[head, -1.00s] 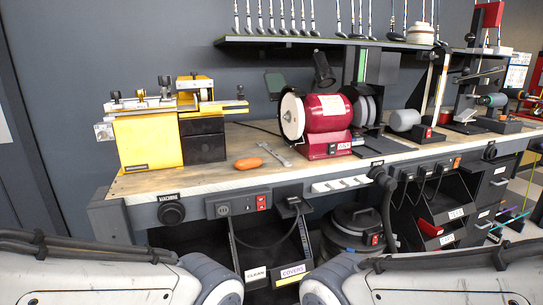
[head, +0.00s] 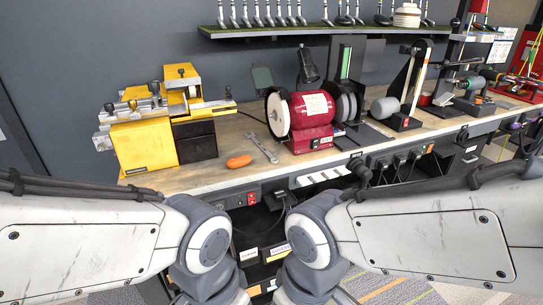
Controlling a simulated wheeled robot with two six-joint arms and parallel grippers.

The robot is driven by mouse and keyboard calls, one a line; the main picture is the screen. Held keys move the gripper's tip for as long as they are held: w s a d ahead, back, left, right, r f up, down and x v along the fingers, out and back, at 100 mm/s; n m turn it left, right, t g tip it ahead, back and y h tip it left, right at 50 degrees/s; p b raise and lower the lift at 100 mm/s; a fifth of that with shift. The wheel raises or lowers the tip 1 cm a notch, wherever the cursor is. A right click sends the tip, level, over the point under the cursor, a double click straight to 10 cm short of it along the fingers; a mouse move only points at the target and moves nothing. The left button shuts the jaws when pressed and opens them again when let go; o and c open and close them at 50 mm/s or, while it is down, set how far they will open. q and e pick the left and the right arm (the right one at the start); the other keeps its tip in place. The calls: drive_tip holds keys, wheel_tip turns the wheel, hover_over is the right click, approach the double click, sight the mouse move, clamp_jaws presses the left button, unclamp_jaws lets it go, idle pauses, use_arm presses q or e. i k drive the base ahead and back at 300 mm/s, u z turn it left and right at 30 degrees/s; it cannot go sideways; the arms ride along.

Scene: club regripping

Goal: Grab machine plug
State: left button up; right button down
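No plug marked as the machine plug can be made out. The bench's front edge carries a grey power panel with a red switch (head: 252,197). Beside it a small black piece (head: 287,198) sits at a bracket with a dark cable hanging below; I cannot tell whether it is a plug. The round socket under the MACHINE label is hidden behind my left arm. Both my arms reach in from the sides at the bottom, their joints close together in the middle. Neither gripper is in view.
The wooden workbench (head: 205,178) holds a yellow machine (head: 143,145), an orange-handled tool (head: 239,161), a wrench (head: 262,148) and a red bench grinder (head: 312,112). White strip sockets (head: 322,177) and a black hose fitting (head: 361,172) line the front. Golf clubs stand on a shelf above.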

sight(278, 196)
drive_tip(key=z, duration=0.6)
drive_tip(key=k, duration=0.75)
drive_tip(key=z, duration=0.8)
drive_tip(key=k, duration=0.45)
drive_tip(key=z, duration=0.5)
drive_tip(key=i, duration=1.8)
drive_tip(key=u, duration=0.75)
drive_tip(key=i, duration=1.05)
drive_tip(key=u, duration=1.55)
drive_tip(key=i, duration=0.9)
drive_tip(key=u, duration=0.85)
